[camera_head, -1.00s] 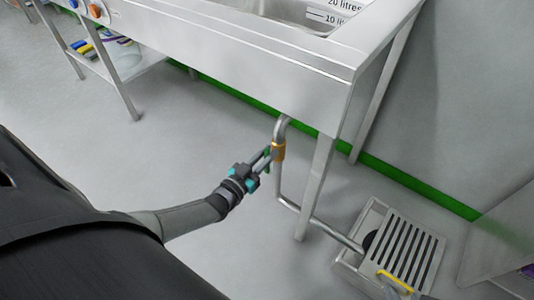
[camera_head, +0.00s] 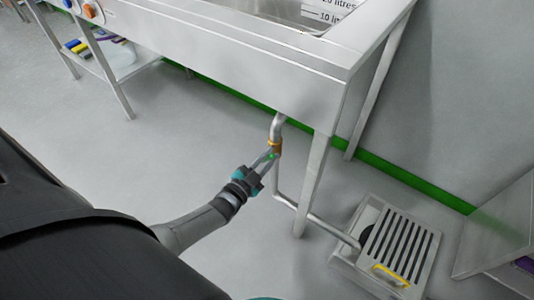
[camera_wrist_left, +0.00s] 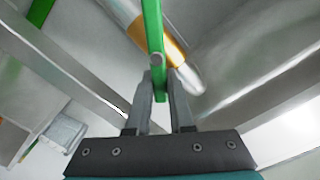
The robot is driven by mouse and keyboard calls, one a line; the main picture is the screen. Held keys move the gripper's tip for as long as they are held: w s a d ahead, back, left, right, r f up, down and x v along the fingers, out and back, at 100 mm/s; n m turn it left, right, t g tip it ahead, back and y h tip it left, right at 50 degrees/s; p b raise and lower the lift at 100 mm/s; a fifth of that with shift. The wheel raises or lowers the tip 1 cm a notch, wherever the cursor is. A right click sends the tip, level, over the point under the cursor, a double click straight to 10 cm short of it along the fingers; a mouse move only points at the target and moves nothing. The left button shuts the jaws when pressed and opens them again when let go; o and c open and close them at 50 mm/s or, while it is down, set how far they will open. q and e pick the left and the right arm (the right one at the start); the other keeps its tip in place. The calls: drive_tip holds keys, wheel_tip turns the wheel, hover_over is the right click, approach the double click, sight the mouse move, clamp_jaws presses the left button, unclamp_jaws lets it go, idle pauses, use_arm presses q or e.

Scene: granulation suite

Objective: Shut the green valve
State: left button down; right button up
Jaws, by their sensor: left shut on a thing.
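The green valve's orange-brass body (camera_head: 275,146) sits on the bent steel drain pipe (camera_head: 277,125) under the sink's front corner. Only a small bit of its green lever (camera_head: 271,156) shows in the head view. My left gripper (camera_head: 268,160) reaches it from the lower left. In the left wrist view, the lever (camera_wrist_left: 153,28) runs down between the fingertips of my left gripper (camera_wrist_left: 160,80), which are shut on it. There the lever crosses in front of the orange body (camera_wrist_left: 173,52), at an angle to the pipe. My right gripper is not in view.
The steel sink (camera_head: 230,62) overhangs the valve, with a leg (camera_head: 312,185) just right of the pipe. A floor drain with a slotted grate (camera_head: 402,250) and yellow handle (camera_head: 391,275) lies at lower right. Floor left of my arm is clear.

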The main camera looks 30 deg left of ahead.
use_arm(q)
drive_tip(key=m, duration=0.2)
drive_tip(key=shift+d+f+m, duration=0.3)
drive_tip(key=shift+d+m, duration=0.05)
drive_tip(key=shift+m, duration=0.05)
drive_tip(key=shift+d+f+m+b, duration=0.1)
drive_tip(key=shift+f+m+b, duration=0.3)
drive_tip(key=shift+m, duration=0.95)
drive_tip(key=shift+d+f+m+b, duration=0.15)
drive_tip(key=shift+f+m+b, duration=0.25)
drive_tip(key=shift+m, duration=0.9)
drive_tip(key=shift+d+f+m+b, duration=0.1)
drive_tip(key=shift+f+m+b, duration=0.3)
drive_tip(key=shift+m, duration=0.95)
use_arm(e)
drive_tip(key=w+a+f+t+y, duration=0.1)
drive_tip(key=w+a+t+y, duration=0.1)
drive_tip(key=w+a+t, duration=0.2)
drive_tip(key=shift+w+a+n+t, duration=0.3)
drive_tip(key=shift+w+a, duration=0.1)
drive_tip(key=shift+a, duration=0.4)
use_arm(q)
drive_tip(key=shift+r, duration=0.15)
drive_tip(key=c, duration=0.8)
unclamp_jaws()
drive_tip(key=shift+s, duration=0.2)
